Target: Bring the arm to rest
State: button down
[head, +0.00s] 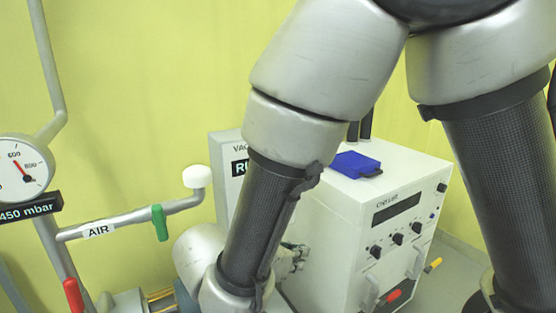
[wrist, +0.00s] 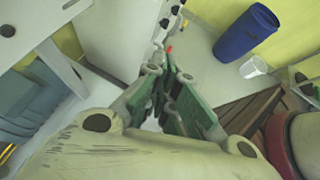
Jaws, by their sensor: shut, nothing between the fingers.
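My gripper (wrist: 168,68) shows in the wrist view, its fingers with green pads reaching away from the camera and close together. It is shut, with nothing held. In the head view my arm crosses the middle and right of the picture, bent, with its wrist low in the middle. A small part of what looks like the gripper shows beside the wrist, mostly hidden by the arm, in front of the white chiller box (head: 390,185).
A blue object (head: 355,165) lies on the chiller. At left are a gauge (head: 22,168), an AIR pipe with a green handle (head: 160,222) and a red handle (head: 73,294). The wrist view shows a blue barrel (wrist: 246,33), a white bucket (wrist: 253,67) and a wooden pallet (wrist: 245,108).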

jog(key=s+d+r+m+g+y, duration=0.1)
jog(key=s+d+r+m+y, duration=0.1)
jog(key=d+r+m, duration=0.3)
jog(key=s+d+r+m+g+y, duration=0.1)
jog(key=d+r+m, duration=0.4)
jog(key=d+m, duration=0.8)
jog(key=s+d+r+m+g+y, duration=0.1)
jog(key=s+d+r+m+y, duration=0.2)
jog(key=d+m, duration=0.6)
jog(key=d+r+y, duration=0.2)
jog(key=d+r, duration=0.1)
jog(key=d, duration=0.2)
jog(key=shift+s+d+m+g, duration=0.25)
jog(key=shift+d+m+g, duration=0.05)
jog(key=shift+m+g, duration=0.1)
